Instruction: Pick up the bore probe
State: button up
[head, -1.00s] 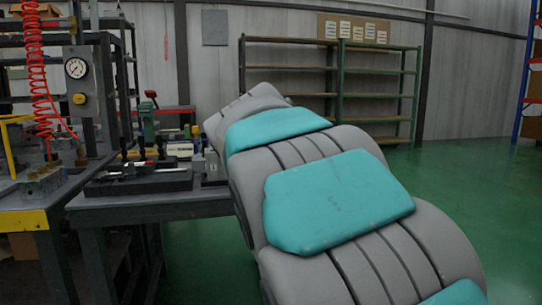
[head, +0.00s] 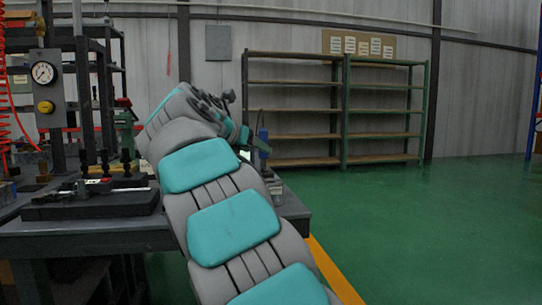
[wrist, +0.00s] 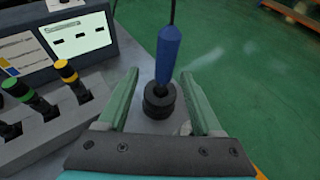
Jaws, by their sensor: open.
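The bore probe, a blue handle (wrist: 168,55) with a dark cable at its top, stands upright in a black round holder (wrist: 158,100) in the wrist view. In the head view the blue handle (head: 263,139) shows just right of the end of my arm. My gripper (wrist: 160,82) is open, with its two green fingers on either side of the probe and holder in the picture. I see no finger closed on the probe. The probe's lower end is hidden inside the holder.
A grey device with a lit screen (wrist: 78,40) stands left of the probe. Green-banded (wrist: 28,96) and yellow-banded (wrist: 72,79) tools stand in a grey block. The bench (head: 95,235) ends near the probe, with open green floor (head: 420,230) to the right.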

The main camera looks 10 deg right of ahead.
jog(key=b+x, duration=0.1)
jog(key=x, duration=0.4)
jog(key=shift+w+d+f+b, duration=0.1)
jog(key=shift+d+f+b, duration=0.05)
jog(key=shift+d+b, duration=0.3)
jog(key=shift+x, duration=0.8)
jog(key=shift+c, duration=0.2)
grip_shut()
